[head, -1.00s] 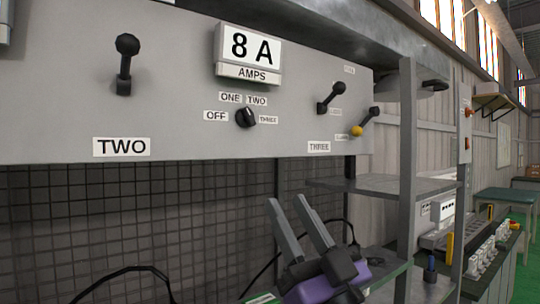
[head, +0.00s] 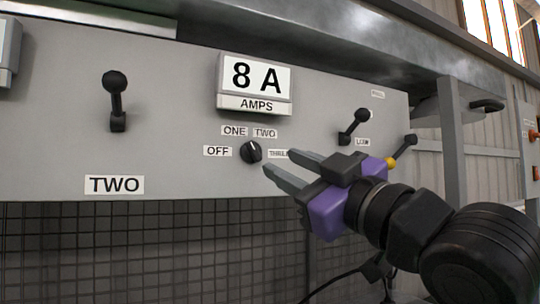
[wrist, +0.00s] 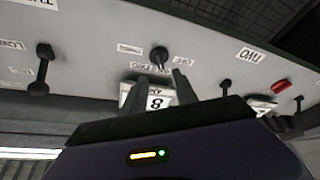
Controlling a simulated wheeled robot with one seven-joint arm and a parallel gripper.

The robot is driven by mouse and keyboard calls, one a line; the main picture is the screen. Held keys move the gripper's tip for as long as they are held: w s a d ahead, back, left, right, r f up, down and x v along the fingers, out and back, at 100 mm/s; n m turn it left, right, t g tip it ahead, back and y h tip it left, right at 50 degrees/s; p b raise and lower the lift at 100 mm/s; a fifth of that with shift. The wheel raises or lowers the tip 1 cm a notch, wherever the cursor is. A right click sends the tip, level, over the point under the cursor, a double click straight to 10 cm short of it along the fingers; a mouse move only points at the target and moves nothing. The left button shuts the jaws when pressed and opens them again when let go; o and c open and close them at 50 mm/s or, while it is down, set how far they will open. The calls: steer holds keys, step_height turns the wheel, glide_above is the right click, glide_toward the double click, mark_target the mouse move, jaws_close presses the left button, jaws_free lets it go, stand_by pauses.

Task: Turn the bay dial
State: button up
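The bay dial (head: 251,151) is a small black knob on the grey panel, below the "8 A AMPS" display (head: 254,82). Labels OFF, ONE, TWO and THREE surround it. My gripper (head: 277,167), with grey fingers and a purple body, is just right of and below the dial in the head view. Its fingers are apart and empty, pointing toward the dial. In the wrist view the dial (wrist: 159,54) shows just beyond the open fingertips (wrist: 160,80). I see no contact between the fingers and the dial. The THREE label is partly covered by a finger.
A black lever (head: 116,100) stands above the TWO label (head: 114,185) at left. Another lever (head: 354,127) and a yellow-based lever (head: 402,151) are at right, close to my gripper and wrist. A wire mesh (head: 130,250) lies below the panel.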

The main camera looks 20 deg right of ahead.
mark_target(256, 151)
steer(key=p+x, duration=0.2)
steer(key=x, duration=0.4)
steer(key=shift+w, duration=0.25)
steer(key=shift+w+a+r, duration=0.1)
steer(key=shift+w, duration=0.6)
jaws_close()
